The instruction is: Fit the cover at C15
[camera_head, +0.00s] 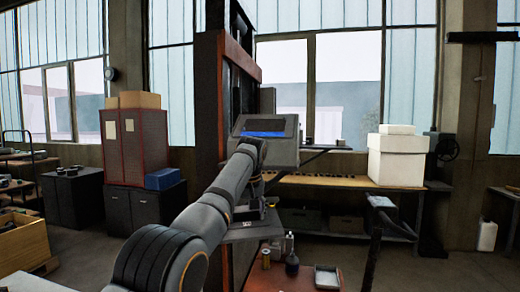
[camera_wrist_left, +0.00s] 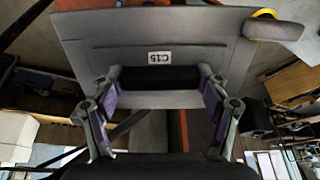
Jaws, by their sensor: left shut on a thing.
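The cover (camera_wrist_left: 205,60) is a grey plate with a white C15 label and a dark bar-shaped handle; the label appears upside down in the left wrist view. My left gripper (camera_wrist_left: 160,85) is shut on the cover's handle, with a purple-padded finger at each end. In the head view my left arm reaches forward from the bottom, and the left gripper (camera_head: 254,210) points down. The grey plate below it (camera_head: 255,231) appears to be the cover. The seat for C15 cannot be made out. My right gripper is not in view.
A screen (camera_head: 265,130) stands right behind my left wrist, beside a dark red-edged column (camera_head: 210,100). Below the cover are a dark bottle (camera_head: 292,265) and a small tray (camera_head: 327,278). A bench with white boxes (camera_head: 398,157) stands behind; a dark post (camera_head: 374,245) rises at right.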

